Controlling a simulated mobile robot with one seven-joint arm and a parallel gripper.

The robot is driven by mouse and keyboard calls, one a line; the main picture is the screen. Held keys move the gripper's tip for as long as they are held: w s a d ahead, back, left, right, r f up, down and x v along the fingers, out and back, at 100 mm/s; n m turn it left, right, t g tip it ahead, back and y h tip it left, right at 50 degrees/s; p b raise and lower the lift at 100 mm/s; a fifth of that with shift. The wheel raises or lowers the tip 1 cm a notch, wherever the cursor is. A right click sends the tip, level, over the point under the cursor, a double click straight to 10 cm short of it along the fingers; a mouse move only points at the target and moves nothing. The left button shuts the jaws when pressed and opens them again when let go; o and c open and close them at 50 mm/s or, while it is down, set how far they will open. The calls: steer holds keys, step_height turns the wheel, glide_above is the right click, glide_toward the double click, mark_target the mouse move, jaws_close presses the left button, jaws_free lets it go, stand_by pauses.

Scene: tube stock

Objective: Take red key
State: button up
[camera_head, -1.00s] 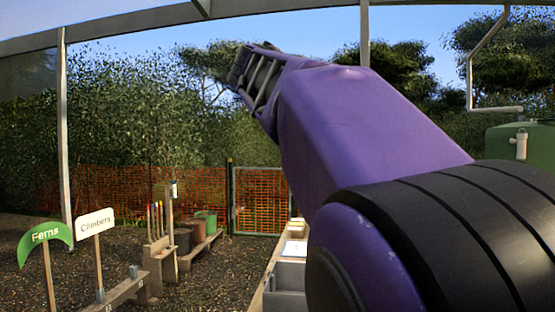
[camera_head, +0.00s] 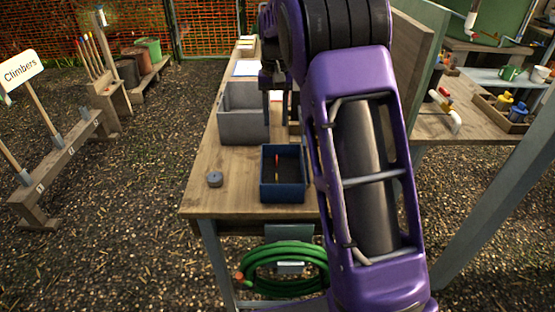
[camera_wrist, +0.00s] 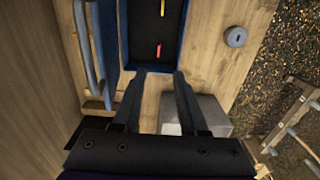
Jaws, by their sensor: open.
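A small red piece, which looks like the red key (camera_wrist: 158,51), lies in a dark-lined blue tray (camera_head: 282,196) on the wooden bench. It also shows small in the head view (camera_head: 277,159). A yellow piece (camera_wrist: 162,8) lies in the same tray, apart from it. The blue tray also shows in the wrist view (camera_wrist: 184,35). My gripper (camera_wrist: 160,75) is open and empty, its two fingers pointing toward the tray with the red piece ahead between them.
The grey bin (camera_head: 243,126) stands behind the tray on the bench (camera_head: 232,190). A round grey disc (camera_head: 215,180) lies left of the tray. A green hose (camera_head: 260,270) hangs below. A side bench at right carries a wooden tray (camera_head: 490,110).

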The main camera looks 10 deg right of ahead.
mark_target(276, 165)
step_height(276, 165, down, 14)
steer(key=shift+w+d+f+b, duration=0.1)
steer(key=shift+f+b, duration=0.05)
steer(key=shift+b, duration=0.3)
jaws_close()
